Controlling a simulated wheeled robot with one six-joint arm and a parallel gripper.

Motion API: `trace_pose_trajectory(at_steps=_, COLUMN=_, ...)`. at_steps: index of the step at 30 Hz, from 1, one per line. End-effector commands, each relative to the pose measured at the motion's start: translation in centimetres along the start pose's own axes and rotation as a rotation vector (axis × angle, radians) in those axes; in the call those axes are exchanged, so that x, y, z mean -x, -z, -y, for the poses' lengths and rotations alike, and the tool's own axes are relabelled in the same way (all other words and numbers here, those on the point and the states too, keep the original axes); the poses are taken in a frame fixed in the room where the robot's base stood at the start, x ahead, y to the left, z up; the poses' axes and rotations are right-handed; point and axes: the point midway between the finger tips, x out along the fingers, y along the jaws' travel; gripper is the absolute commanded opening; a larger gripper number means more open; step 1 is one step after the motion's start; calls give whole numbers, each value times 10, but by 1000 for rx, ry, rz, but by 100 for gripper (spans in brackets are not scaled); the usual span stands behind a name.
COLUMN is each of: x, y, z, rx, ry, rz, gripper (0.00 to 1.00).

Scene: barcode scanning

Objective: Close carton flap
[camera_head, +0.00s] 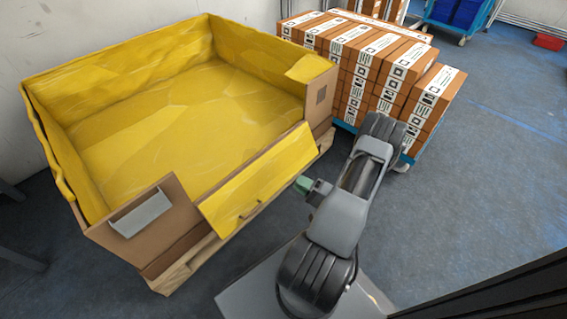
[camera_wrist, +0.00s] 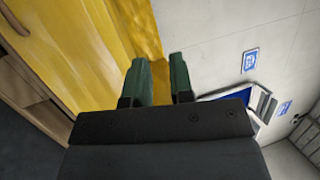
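The large carton (camera_head: 192,215) stands on a wooden pallet, with a yellow lining inside. Its front flap (camera_head: 256,180) is yellow on the face that shows and is folded down and outward from a gap in the front wall. A small dark handle-like mark shows near its lower edge. My gripper (camera_head: 304,185) is just right of the flap in the head view, with green fingertips; I cannot tell there whether it touches the flap. In the wrist view my gripper (camera_wrist: 161,82) has its two green fingers apart with nothing between them. A yellow surface (camera_wrist: 100,50) fills the left there.
Brown boxes with white labels (camera_head: 365,60) are stacked on a blue trolley behind my arm. A blue cart (camera_head: 455,18) stands at the back, near a red object (camera_head: 548,41). The floor on the right is clear. A white wall is behind the carton.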

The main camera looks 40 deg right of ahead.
Motion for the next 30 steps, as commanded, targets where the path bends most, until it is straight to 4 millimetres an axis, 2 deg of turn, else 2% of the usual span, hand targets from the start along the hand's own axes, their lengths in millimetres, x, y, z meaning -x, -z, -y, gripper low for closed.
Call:
trace_pose_trajectory(at_steps=1, x=12, y=5, z=-7, rx=20, ry=19, rz=-75, gripper=22)
trace_pose_trajectory(at_steps=4, x=27, y=12, z=-16, rx=62, ry=42, rz=-176, gripper=22)
trace_pose_trajectory(at_steps=9, x=31, y=18, z=-22, rx=97, ry=53, rz=-249, gripper=22)
trace_pose_trajectory(at_steps=13, x=14, y=22, z=-22, rx=102, ry=55, rz=-252, gripper=22)
trace_pose_trajectory(at_steps=24, x=-54, y=40, z=-17, rx=102, ry=54, rz=-249, gripper=22)
trace_pose_trajectory(at_steps=30, x=-79, y=46, z=-15, rx=101, ry=54, rz=-252, gripper=22)
